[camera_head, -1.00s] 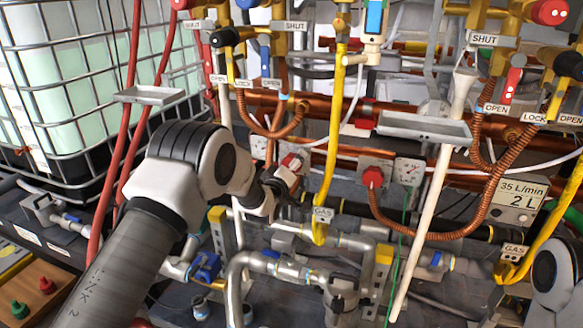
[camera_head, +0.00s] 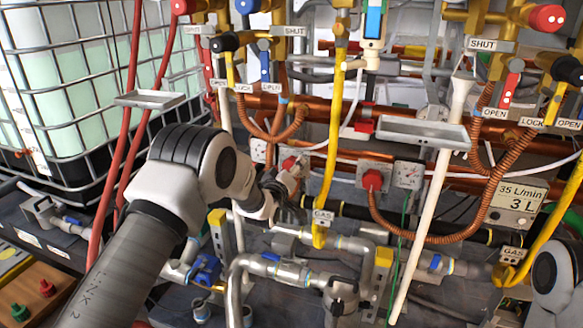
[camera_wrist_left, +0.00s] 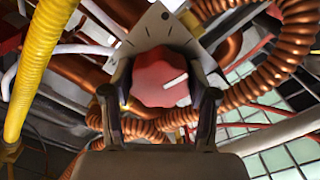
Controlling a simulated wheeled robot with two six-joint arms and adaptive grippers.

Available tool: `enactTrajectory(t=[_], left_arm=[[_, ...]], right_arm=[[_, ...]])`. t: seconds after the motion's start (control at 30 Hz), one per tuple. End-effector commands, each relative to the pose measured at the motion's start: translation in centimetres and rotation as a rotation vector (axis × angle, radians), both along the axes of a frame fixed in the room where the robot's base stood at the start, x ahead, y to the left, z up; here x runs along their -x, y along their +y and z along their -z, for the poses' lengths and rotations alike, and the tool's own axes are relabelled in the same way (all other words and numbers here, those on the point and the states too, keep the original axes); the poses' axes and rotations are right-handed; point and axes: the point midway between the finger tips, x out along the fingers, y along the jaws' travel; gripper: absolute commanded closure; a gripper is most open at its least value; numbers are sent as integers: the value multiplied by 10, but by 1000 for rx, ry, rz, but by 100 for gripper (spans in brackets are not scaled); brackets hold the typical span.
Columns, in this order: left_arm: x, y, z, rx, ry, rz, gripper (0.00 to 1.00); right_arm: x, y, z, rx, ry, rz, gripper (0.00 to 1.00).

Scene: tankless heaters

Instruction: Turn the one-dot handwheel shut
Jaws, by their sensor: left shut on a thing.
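A red handwheel (camera_wrist_left: 161,80) with a white line on its face sits between the two fingers of my left gripper (camera_wrist_left: 160,107) in the left wrist view. The gripper is shut on it. A pale plate (camera_wrist_left: 148,34) shows behind the wheel, with a small dark mark near its top; I cannot tell how many dots it bears. In the head view, the left gripper (camera_head: 289,178) is at this left red handwheel (camera_head: 289,163), which it partly hides. A second red handwheel (camera_head: 373,180) stands to the right, free. My right gripper is not in view.
A yellow gas hose (camera_head: 328,150) hangs just right of the left gripper. Copper hoses, a white pipe (camera_head: 432,200) and a grey tray (camera_head: 424,131) crowd the right. A sign (camera_head: 516,199) reads 35 L/min, 3 L. A caged tank (camera_head: 60,90) stands left.

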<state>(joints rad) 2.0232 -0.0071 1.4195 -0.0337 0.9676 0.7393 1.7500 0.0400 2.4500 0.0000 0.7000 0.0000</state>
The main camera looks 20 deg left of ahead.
Motion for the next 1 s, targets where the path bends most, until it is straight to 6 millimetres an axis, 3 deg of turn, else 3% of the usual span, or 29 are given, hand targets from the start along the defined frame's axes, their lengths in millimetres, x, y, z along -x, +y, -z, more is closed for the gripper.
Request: enactTrajectory(t=[1.0], left_arm=[[0,0,0,-945,-32,1,76]], right_arm=[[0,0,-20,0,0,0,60]])
